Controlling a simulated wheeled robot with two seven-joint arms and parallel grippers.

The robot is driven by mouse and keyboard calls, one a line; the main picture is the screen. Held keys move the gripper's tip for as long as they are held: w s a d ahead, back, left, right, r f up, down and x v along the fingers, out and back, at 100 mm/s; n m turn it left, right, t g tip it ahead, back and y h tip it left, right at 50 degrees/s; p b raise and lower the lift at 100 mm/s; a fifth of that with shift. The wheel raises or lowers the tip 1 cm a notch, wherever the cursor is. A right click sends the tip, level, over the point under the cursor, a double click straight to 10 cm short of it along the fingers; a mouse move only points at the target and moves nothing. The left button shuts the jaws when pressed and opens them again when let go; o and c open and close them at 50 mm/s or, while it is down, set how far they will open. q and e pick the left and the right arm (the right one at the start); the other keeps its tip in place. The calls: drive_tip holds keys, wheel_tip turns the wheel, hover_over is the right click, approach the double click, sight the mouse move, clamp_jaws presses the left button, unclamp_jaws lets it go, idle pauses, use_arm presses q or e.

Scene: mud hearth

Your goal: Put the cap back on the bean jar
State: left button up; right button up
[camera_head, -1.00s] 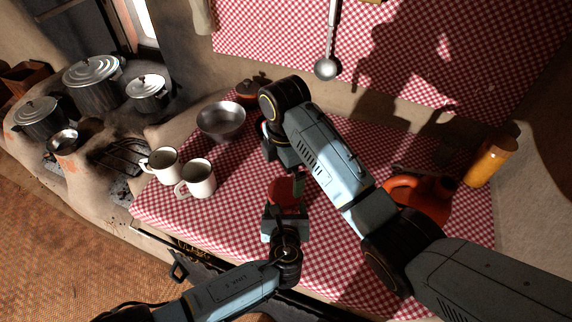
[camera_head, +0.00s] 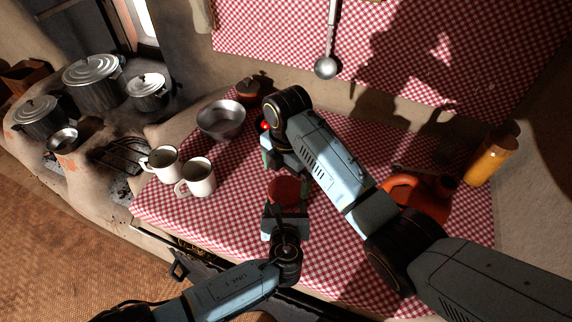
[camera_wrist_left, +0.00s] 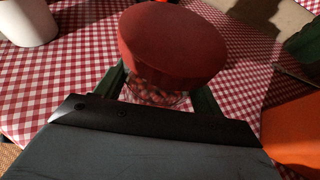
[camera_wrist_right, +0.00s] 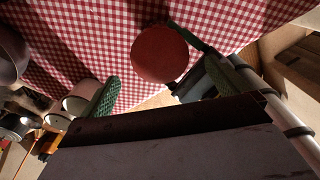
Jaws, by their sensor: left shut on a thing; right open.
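The bean jar (camera_wrist_left: 150,97) is clear with reddish beans showing, and my left gripper (camera_wrist_left: 160,88) is shut around it. The red round cap (camera_wrist_left: 172,42) sits over the jar's mouth; I cannot tell whether it is fully seated. In the head view the cap (camera_head: 287,190) hides most of the jar, and my left gripper (camera_head: 285,210) is just below it. My right gripper (camera_head: 278,160) is open and empty, behind and above the cap, apart from it. In the right wrist view the cap (camera_wrist_right: 160,54) shows from above, beyond the open fingers.
Two white mugs (camera_head: 198,178) and a metal bowl (camera_head: 221,120) stand left on the checked cloth (camera_head: 235,240). An orange jug (camera_head: 425,195) and a yellow-orange cylinder (camera_head: 491,158) are at the right. A ladle (camera_head: 327,67) hangs behind. Pots (camera_head: 92,82) stand on the hearth.

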sight(285, 189)
wheel_tip(285, 189, down, 5)
drive_tip(key=shift+r, duration=0.1)
idle(0.3)
drive_tip(key=c, duration=1)
drive_tip(key=m, duration=0.4)
drive_tip(key=shift+a, duration=0.1)
drive_tip(key=m, duration=0.4)
drive_tip(key=shift+m, duration=0.3)
drive_tip(key=m, duration=0.7)
drive_tip(key=shift+m, duration=0.4)
